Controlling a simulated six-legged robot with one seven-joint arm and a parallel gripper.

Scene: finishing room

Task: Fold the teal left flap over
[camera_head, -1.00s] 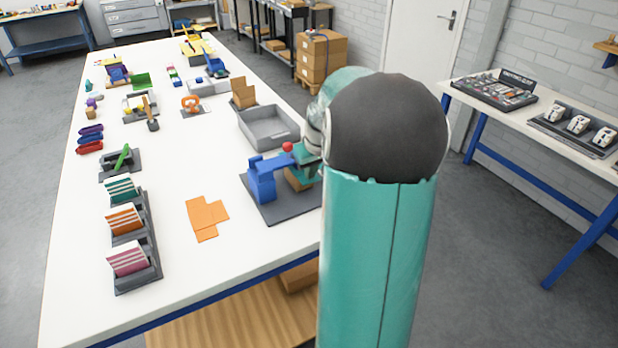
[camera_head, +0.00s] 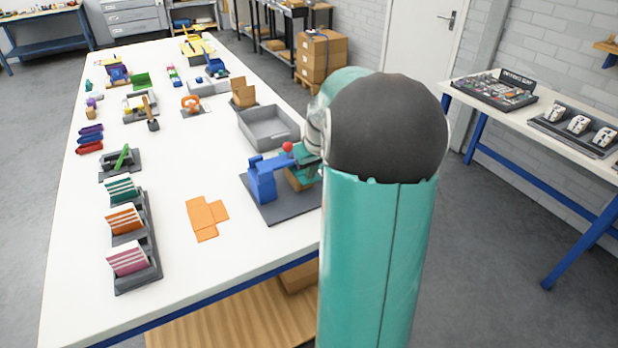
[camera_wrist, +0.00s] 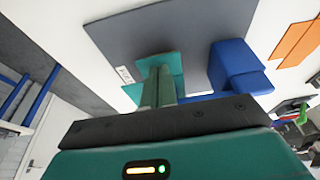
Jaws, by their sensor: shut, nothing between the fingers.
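A dark grey plate (camera_head: 285,207) on the white table carries a blue fixture (camera_head: 263,180) with a red ball (camera_head: 287,147) by its arm. A tan piece (camera_head: 297,180) shows beside it, partly behind my arm. In the wrist view, my gripper (camera_wrist: 160,78) is shut and empty over the grey plate (camera_wrist: 150,32). A teal piece (camera_wrist: 172,62), possibly the flap, shows right at the fingertips; I cannot tell whether they touch. The blue block (camera_wrist: 238,67) stands to their right. In the head view my arm hides much of this spot.
A flat orange cut-out (camera_head: 205,217) lies left of the plate. A grey tray (camera_head: 270,128) stands behind it. A rack of striped cards (camera_head: 150,255) lines the left side. The white table between the rack and the orange cut-out is clear.

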